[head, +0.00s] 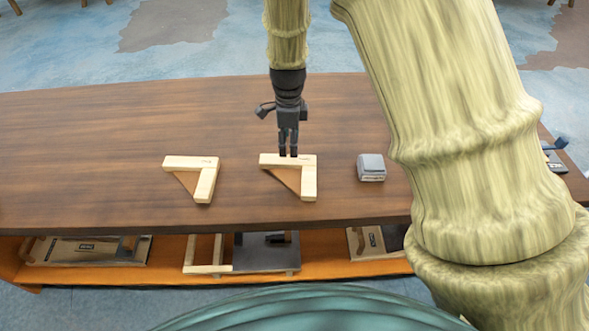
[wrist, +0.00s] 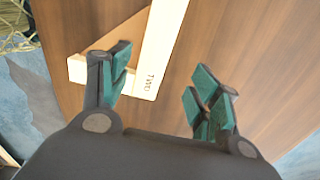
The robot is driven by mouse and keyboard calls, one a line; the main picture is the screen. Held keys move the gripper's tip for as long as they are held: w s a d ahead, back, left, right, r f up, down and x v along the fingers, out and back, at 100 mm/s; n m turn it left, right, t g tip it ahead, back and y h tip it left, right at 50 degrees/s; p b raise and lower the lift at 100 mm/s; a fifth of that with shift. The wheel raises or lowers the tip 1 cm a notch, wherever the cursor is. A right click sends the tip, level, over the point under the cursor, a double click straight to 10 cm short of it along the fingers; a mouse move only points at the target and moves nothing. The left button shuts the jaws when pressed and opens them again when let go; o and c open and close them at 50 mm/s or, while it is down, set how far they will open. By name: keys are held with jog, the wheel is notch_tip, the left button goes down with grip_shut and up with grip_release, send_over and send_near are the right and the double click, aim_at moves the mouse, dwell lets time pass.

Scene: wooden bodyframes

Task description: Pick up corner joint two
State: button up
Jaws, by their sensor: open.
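Two pale wooden corner joints lie on the table, each an L of light bars with a brown triangular web. The left one (head: 206,182) lies apart from my gripper. The right one (head: 309,183) is under my gripper (head: 288,154), whose fingertips overlap its back bar in the head view. In the wrist view, my gripper (wrist: 160,85) is open and empty. A corner joint (wrist: 160,45) shows there, with small lettering I cannot read surely. The left finger hides part of it; the right finger is over bare wood. I cannot tell whether the fingers touch the joint.
The dark brown table (head: 90,130) is mostly bare around the joints. A small grey box-like object (head: 371,167) stands to the right of them. An orange shelf (head: 330,268) below the front edge holds frames and boards. My arm hides the table's right part.

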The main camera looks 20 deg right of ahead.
aim_at(288, 159)
jog(key=shift+s+a+f+p, duration=0.1)
jog(key=shift+a+f+p, duration=0.1)
jog(key=shift+f, duration=0.4)
jog(key=shift+s+a+f+p, duration=0.1)
jog(key=shift+f+p, duration=0.05)
jog(key=shift+f, duration=0.45)
jog(key=shift+f+p, duration=0.5)
jog(key=shift+f, duration=1.5)
jog(key=shift+s+a, duration=0.1)
jog(key=c, duration=1.3)
